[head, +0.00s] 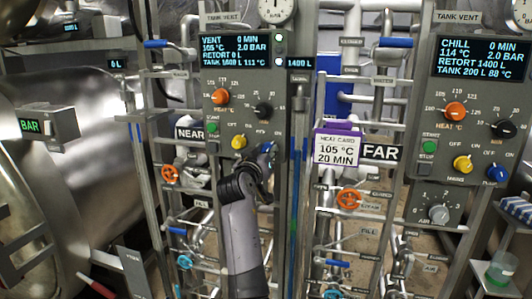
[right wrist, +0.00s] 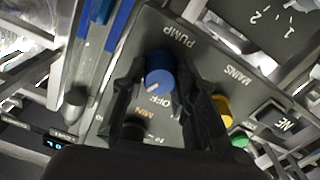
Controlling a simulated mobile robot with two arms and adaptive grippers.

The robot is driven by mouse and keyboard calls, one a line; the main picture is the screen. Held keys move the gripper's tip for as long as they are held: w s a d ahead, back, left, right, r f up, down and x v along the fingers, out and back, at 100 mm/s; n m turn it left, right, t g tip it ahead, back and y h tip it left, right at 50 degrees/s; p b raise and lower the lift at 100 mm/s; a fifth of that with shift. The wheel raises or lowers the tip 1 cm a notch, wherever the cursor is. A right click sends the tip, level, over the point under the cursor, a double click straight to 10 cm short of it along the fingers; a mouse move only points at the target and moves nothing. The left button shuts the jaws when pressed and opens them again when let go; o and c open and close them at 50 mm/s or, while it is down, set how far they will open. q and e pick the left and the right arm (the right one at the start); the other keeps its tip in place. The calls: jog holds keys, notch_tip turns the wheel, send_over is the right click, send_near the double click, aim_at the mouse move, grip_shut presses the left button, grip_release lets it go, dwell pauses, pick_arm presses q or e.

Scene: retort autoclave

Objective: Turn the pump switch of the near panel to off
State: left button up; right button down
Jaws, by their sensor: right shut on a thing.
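The near panel (head: 243,110) stands in the middle of the head view, beside the NEAR sign. It carries an orange heat knob (head: 221,97), a black knob (head: 263,110) and a yellow mains knob (head: 239,142). My right gripper (head: 262,158) is at its lower right corner and mostly hides the blue pump switch there. In the right wrist view the pump switch (right wrist: 160,74) sits between the fingers, which are shut on it. My left gripper is not in view.
The far panel (head: 470,130) at right has its own blue knob (head: 497,174). A purple-topped card (head: 338,146) hangs between the panels. Pipes and orange valve wheels (head: 349,199) lie below. A steel retort (head: 85,120) fills the left.

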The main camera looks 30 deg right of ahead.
jog(key=n+p, duration=0.4)
jog(key=n, duration=0.2)
jog(key=shift+r+n, duration=0.15)
jog(key=shift+n, duration=0.25)
jog(key=n+p, duration=0.3)
jog(key=n, duration=0.1)
jog(key=shift+n, duration=0.4)
jog(key=shift+f+p, duration=0.25)
jog(key=shift+p, duration=0.05)
jog(key=c, duration=1.3)
grip_release()
jog(key=shift+a, duration=0.1)
jog(key=v, duration=1.1)
jog(key=shift+s+a, duration=0.3)
